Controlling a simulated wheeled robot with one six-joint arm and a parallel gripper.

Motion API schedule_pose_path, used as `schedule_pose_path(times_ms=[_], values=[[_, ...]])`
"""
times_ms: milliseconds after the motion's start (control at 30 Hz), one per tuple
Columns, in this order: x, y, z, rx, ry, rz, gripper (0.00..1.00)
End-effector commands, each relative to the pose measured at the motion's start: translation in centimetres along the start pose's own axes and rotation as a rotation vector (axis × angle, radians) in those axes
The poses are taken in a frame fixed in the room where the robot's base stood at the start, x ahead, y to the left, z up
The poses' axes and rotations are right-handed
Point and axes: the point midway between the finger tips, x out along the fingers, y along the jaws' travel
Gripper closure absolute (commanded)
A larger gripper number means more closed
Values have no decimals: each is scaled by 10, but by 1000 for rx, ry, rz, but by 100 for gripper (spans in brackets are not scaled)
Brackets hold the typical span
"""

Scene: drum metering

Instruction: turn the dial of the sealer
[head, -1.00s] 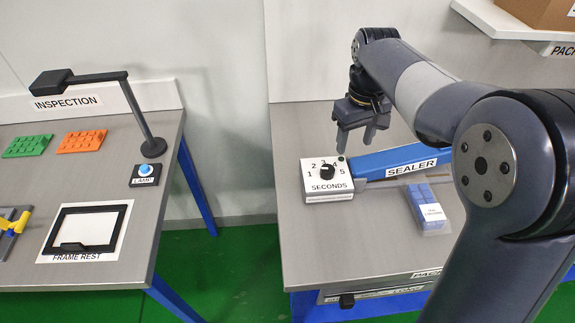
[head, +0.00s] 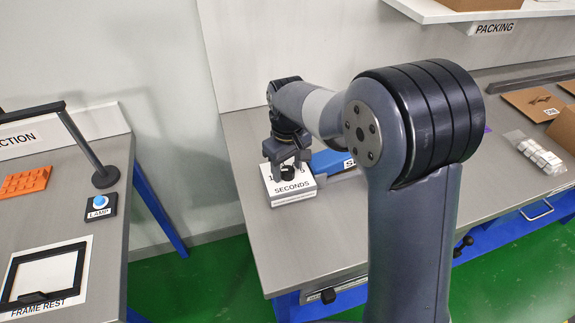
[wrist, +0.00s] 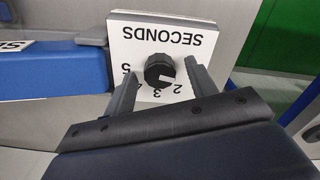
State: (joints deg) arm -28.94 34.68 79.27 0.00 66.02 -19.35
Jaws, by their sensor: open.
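The sealer's dial is a black ridged knob (wrist: 159,70) on a white box (head: 291,192) marked SECONDS with numbers. In the wrist view the knob sits between the two open fingers of my gripper (wrist: 160,85), with a gap on each side. In the head view my gripper (head: 287,168) points down over the box, its fingers on either side of the knob (head: 288,174). The fingers hide some of the numbers. The blue sealer arm (head: 333,163) extends right from behind the box, partly hidden by my arm; it also shows in the wrist view (wrist: 55,72).
The inspection table (head: 112,215) stands to the left with a lamp button (head: 100,202), an orange tray (head: 26,180) and a frame rest (head: 48,274). A gap separates the tables. On the right are cardboard pieces (head: 532,102) and a bag of white blocks (head: 537,153).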

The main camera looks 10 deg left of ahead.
Motion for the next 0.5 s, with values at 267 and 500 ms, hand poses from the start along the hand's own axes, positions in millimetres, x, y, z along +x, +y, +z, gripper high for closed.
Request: schedule_pose_path(times_ms=[267, 500], values=[[0, 0, 0, 0, 0, 0, 51], [0, 0, 0, 0, 0, 0, 71]])
